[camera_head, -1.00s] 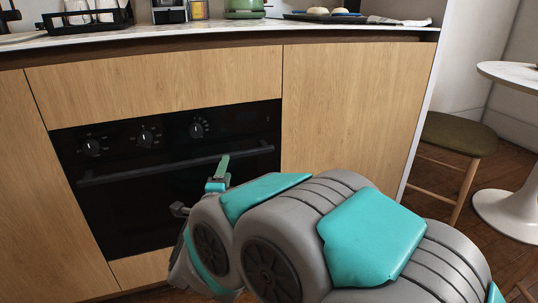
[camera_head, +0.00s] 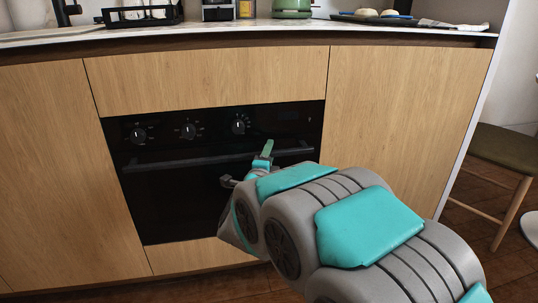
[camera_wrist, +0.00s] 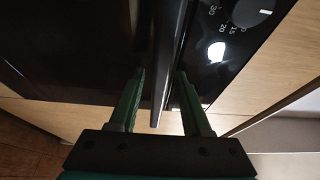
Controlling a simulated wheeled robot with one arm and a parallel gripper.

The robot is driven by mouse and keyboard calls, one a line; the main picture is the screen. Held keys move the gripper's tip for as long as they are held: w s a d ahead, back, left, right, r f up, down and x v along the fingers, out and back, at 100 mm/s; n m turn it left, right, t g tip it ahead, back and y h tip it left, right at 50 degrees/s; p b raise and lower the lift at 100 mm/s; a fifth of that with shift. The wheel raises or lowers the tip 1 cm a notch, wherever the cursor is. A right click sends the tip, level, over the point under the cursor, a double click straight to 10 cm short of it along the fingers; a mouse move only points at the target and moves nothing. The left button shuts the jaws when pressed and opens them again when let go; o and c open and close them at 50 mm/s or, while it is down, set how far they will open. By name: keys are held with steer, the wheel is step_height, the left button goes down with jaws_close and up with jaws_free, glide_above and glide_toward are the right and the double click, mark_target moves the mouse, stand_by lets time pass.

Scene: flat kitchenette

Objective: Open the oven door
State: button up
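The black built-in oven (camera_head: 180,205) is in the head view, set in the wooden cabinet front, with its door closed. Its long dark handle (camera_head: 190,162) runs across the top of the door, below the knobs. My gripper (camera_head: 250,163) is at the right part of the handle. In the wrist view the green fingers of my gripper (camera_wrist: 160,75) are apart, and the handle (camera_wrist: 168,65) runs between them, seemingly closer to the right finger. I cannot tell whether either finger touches it. My arm hides the lower right of the oven door in the head view.
Wooden cabinet panels (camera_head: 400,120) flank the oven. The countertop (camera_head: 300,27) above holds a black rack (camera_head: 140,17), a green pot (camera_head: 291,8) and a tray (camera_head: 375,19). A stool (camera_head: 505,150) stands at the right. Wooden floor shows below.

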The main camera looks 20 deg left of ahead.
jaws_close()
stand_by(1.2)
